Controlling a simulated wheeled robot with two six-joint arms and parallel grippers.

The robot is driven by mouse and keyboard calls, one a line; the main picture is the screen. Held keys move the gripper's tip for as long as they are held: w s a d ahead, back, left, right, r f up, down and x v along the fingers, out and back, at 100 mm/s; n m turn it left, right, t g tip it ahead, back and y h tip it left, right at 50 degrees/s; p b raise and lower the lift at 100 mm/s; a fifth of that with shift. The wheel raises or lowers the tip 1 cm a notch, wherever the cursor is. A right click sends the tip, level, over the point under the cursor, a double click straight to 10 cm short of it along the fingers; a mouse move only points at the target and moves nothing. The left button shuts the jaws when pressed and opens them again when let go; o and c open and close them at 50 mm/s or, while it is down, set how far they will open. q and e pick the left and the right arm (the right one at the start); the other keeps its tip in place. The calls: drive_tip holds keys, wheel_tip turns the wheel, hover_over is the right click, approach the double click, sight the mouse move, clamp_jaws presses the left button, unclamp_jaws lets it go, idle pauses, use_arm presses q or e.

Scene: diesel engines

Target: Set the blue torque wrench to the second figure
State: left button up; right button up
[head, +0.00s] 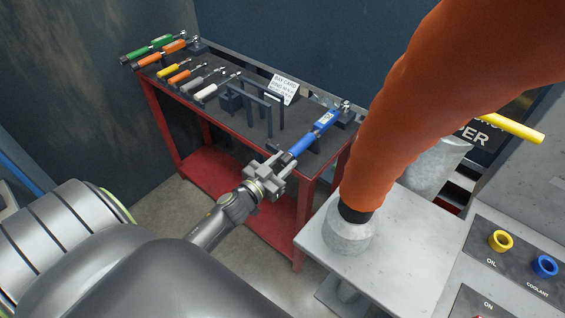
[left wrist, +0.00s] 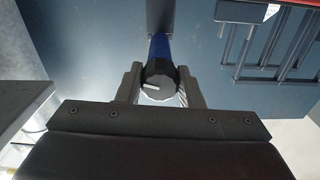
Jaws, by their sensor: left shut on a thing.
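The blue torque wrench (head: 315,134) lies across dark rests at the near right end of the red-framed bench, its head towards the back edge. My left gripper (head: 276,168) is at the wrench's near handle end. In the left wrist view, the gripper's two fingers (left wrist: 160,88) are shut on the dark round end knob (left wrist: 159,83), which has a white mark on its face. The blue shaft (left wrist: 159,46) runs away behind it. The figures on the wrench are too small to read. My right gripper is not in view.
The bench (head: 170,95) also holds green, orange, yellow and white-handled tools, dark racks and a white card (head: 284,89). A large orange hose (head: 420,95) rises from a grey metal surface (head: 385,265) on the right. Yellow and blue ports stand at the lower right.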

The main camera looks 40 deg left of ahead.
use_arm(q)
drive_tip(key=shift+m, duration=0.3)
drive_tip(key=m, duration=1.1)
idle(0.5)
drive_tip(key=o, duration=1)
drive_tip(key=shift+c, duration=0.2)
